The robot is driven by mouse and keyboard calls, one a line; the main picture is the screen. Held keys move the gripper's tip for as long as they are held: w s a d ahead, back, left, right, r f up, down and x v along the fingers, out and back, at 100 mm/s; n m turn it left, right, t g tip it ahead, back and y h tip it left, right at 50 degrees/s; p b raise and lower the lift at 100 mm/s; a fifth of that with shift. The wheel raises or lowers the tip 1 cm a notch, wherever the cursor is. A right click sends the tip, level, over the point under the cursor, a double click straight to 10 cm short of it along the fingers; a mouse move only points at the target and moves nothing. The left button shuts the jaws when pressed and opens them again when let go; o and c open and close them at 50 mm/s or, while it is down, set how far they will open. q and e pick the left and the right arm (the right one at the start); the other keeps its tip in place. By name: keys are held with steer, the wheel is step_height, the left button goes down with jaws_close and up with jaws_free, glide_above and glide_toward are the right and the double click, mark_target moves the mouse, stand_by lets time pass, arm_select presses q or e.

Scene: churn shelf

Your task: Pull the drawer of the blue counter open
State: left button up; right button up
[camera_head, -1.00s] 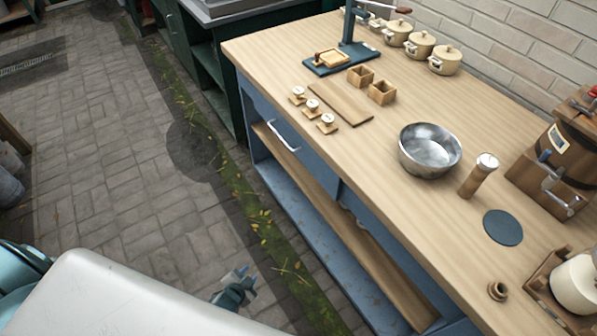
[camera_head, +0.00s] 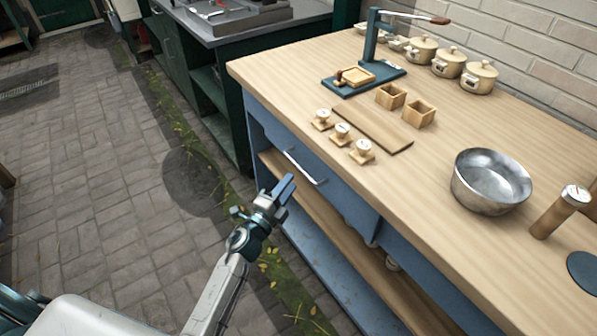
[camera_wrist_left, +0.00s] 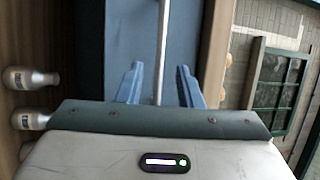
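The blue counter (camera_head: 258,120) has a light wooden top and a blue drawer front (camera_head: 335,190) with a pale bar handle (camera_head: 305,168). The drawer looks closed. My left gripper (camera_head: 284,188) is open, just in front of the drawer, below and left of the handle in the head view. In the left wrist view the handle (camera_wrist_left: 162,40) runs up the picture between the two spread blue fingers (camera_wrist_left: 160,86), against the blue drawer front (camera_wrist_left: 185,45). I cannot tell whether the fingers touch it. My right gripper is not in view.
On the counter stand a metal bowl (camera_head: 490,182), a wooden board (camera_head: 372,128), small stamps, boxes and several lidded pots. A lower wooden shelf (camera_head: 325,220) lies under the drawer. Paving left of the counter is clear.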

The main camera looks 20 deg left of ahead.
arm_select(q)
steer(key=x, duration=0.5)
steer(key=shift+w, duration=0.15)
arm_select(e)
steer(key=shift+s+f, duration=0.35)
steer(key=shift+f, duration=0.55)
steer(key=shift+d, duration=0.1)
arm_select(q)
jaws_close()
